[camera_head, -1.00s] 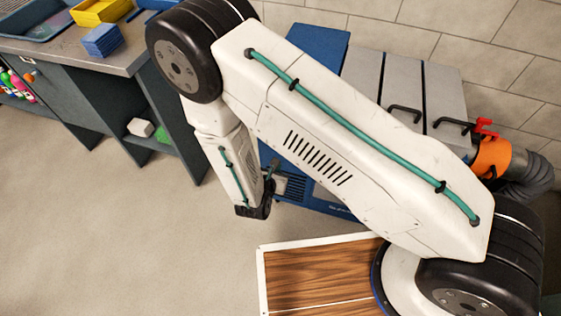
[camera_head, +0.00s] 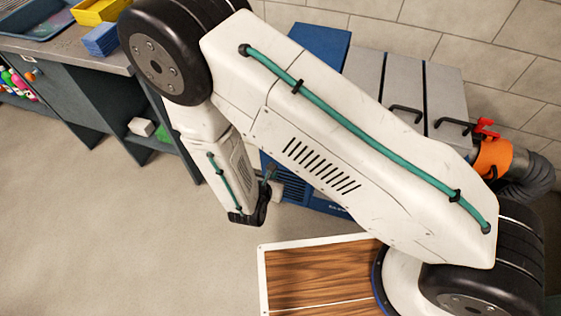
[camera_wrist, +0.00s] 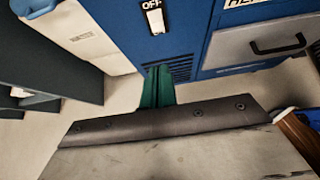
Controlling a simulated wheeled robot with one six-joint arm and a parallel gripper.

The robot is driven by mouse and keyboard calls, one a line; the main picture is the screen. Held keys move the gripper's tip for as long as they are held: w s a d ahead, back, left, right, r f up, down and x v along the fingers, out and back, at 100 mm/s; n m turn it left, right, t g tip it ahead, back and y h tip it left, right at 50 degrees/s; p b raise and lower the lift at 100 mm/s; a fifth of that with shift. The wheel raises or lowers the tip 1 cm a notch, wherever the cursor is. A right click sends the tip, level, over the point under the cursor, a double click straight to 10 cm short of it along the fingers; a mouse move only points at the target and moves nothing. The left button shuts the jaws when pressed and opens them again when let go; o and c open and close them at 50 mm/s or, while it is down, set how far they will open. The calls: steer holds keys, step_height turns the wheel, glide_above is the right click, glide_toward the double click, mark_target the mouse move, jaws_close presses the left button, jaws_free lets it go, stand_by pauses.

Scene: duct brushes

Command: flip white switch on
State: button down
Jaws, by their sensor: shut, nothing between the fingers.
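The white switch (camera_wrist: 156,19) is on the blue cabinet front (camera_wrist: 185,25) at the top of the wrist view, under an "OFF" label (camera_wrist: 150,4). The picture does not clearly show which way its rocker is tilted. My gripper (camera_wrist: 158,72) shows green fingers, shut and empty, just below the switch in that view, in front of a dark vent (camera_wrist: 182,68). I see no contact with the switch. In the head view my arm covers much of the blue cabinet (camera_head: 318,48), and the switch is hidden.
A drawer handle (camera_wrist: 278,44) sits right of the switch. An orange hose fitting (camera_head: 493,158) is at the cabinet's right end. A grey workbench (camera_head: 100,70) with blue and yellow bins stands at left. Open floor (camera_head: 90,240) lies between.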

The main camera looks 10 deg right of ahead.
steer(key=w+r+x, duration=0.1)
steer(key=x, duration=1.2)
steer(key=shift+w+d+r, duration=0.15)
steer(key=shift+w+d, duration=0.05)
steer(key=shift+d, duration=0.15)
steer(key=shift+a, duration=0.15)
steer(key=shift+w+d+r, duration=0.15)
steer(key=shift+d+r, duration=0.05)
steer(key=shift+r, duration=0.55)
